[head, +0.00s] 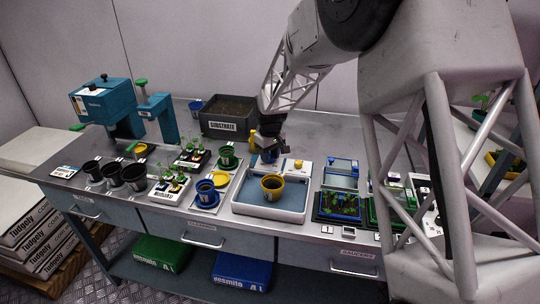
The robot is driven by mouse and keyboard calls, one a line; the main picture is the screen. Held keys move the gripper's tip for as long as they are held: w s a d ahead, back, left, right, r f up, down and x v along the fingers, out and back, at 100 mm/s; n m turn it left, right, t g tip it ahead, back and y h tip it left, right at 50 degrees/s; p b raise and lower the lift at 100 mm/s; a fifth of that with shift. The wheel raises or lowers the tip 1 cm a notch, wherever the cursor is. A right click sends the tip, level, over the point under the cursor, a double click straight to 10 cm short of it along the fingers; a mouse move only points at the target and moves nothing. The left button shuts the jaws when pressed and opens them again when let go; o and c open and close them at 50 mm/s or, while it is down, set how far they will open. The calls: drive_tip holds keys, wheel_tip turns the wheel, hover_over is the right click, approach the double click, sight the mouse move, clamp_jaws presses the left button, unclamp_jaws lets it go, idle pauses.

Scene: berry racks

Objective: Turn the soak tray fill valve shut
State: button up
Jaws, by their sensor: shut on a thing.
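The soak tray (239,208) is a white-rimmed basin with a blue inside, in the front middle of the steel bench. A yellow pot (272,187) filled with dark soil stands in it. My gripper (269,150) points down at the tray's back left corner. It is shut on a small blue part (270,157) there, which looks like the fill valve's handle. The fingers largely cover this part, so its turn angle cannot be told. A yellow knob (298,165) sits on the tray's back rim, to the right of my gripper.
Blue and yellow pots and seedling trays (170,188) crowd the left. Green and blue trays (338,207) stand to the right. A teal press (107,103) is far left.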

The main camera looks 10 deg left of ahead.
drive_tip(key=m, duration=0.5)
drive_tip(key=shift+m, duration=0.3)
drive_tip(key=m, duration=0.4)
drive_tip(key=shift+m, duration=0.3)
drive_tip(key=o, duration=0.9)
drive_tip(key=shift+r, duration=0.1)
drive_tip(key=shift+r, duration=3.8)
